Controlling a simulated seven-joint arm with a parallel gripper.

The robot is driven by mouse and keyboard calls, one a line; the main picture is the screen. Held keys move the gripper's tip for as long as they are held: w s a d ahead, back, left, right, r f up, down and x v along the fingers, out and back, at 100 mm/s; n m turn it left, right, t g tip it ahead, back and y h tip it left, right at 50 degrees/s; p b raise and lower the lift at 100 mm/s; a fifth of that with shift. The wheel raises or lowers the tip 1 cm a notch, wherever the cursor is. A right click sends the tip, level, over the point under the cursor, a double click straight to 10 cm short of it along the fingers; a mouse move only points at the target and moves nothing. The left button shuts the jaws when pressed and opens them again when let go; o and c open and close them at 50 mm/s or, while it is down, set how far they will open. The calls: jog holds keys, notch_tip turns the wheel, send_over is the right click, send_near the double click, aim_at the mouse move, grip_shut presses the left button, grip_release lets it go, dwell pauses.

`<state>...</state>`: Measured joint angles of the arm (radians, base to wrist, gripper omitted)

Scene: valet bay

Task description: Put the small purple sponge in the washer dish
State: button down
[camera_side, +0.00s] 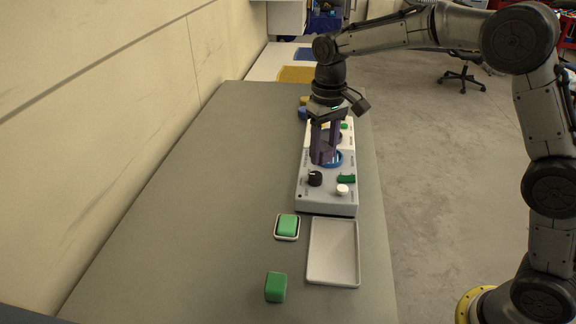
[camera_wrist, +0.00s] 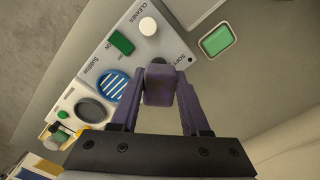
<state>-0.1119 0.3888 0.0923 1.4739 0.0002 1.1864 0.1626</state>
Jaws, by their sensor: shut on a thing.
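My gripper (camera_side: 325,160) has purple fingers and is shut on a small purple sponge (camera_wrist: 160,85), which shows between the fingertips in the wrist view. In the side view the fingers hide most of the sponge.
The panel carries a black knob (camera_side: 315,178), a green switch (camera_side: 346,179) and a white knob (camera_side: 342,190). Nearer are a green block in a small white dish (camera_side: 278,236), an empty white tray (camera_side: 333,250) and a loose green block (camera_side: 276,287). The table's left side is clear.

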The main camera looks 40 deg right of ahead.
jog(key=shift+w+a+r+n, duration=0.2)
jog(key=shift+w+a+n, duration=0.1)
jog(key=shift+a, duration=0.2)
jog(key=w+a+f, duration=0.1)
jog(key=w+f, duration=0.3)
jog(key=w, duration=0.5)
send_over(277, 178)
jog(key=s, duration=0.1)
jog(key=f, duration=0.4)
jog(key=shift+s+d, duration=0.15)
jog(key=shift+d, duration=0.05)
jog(key=shift+w+a+f, duration=0.1)
jog(key=shift+w+f, duration=0.55)
jog(key=shift+f, duration=1.65)
jog(key=shift+f, duration=0.1)
jog(key=shift+c, duration=1.9)
grip_release()
